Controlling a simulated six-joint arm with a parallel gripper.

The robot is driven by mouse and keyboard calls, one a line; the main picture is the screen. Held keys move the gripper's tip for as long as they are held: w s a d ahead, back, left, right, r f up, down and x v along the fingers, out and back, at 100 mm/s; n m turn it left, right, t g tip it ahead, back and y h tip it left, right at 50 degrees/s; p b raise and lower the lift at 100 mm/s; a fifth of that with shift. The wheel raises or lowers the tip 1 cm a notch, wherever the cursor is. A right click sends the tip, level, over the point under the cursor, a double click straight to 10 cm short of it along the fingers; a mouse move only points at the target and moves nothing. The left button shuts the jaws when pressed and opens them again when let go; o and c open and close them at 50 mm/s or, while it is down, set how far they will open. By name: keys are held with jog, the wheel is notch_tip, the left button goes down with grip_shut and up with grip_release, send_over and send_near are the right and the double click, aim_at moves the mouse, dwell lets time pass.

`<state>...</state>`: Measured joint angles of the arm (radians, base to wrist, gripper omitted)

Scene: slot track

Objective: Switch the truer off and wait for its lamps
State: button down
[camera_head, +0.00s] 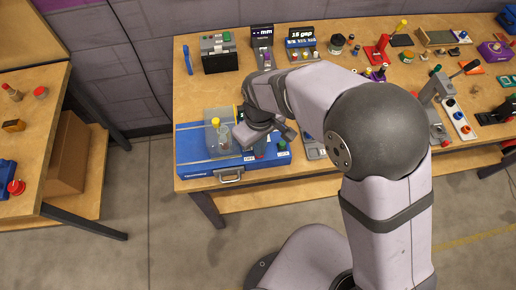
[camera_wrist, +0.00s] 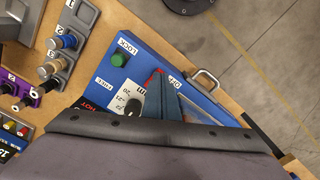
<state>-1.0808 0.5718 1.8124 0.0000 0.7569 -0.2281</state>
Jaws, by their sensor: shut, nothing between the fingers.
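The truer is a blue case (camera_head: 190,166) at the near left corner of the table, with a grey section and a yellow-topped knob (camera_head: 216,122). In the wrist view its blue panel (camera_wrist: 135,65) carries a green button (camera_wrist: 119,60) by a LOCK label, a white numbered dial (camera_wrist: 128,100) and a partly covered OFF label (camera_wrist: 174,80). A red part (camera_wrist: 153,80) shows right beside my fingertips; I cannot tell its position or whether they touch. My gripper (camera_head: 262,145) is shut and empty, low over the panel; its fingers (camera_wrist: 163,85) show in the wrist view. A red HOT label (camera_wrist: 87,104) is partly hidden; I cannot make out lit lamps.
A silver handle (camera_head: 230,176) sticks out at the truer's front. A grey block with several knobs (camera_wrist: 62,52) stands close by the truer. A black battery-like box (camera_head: 219,52) and display units (camera_head: 300,42) stand behind. Many small fixtures fill the table's right side.

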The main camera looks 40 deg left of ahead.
jog(key=shift+f+b, duration=0.3)
jog(key=shift+f, duration=0.25)
jog(key=shift+r, duration=0.1)
dwell(0.3)
notch_tip(320, 180, up, 7)
jog(key=p, duration=0.6)
dwell(0.6)
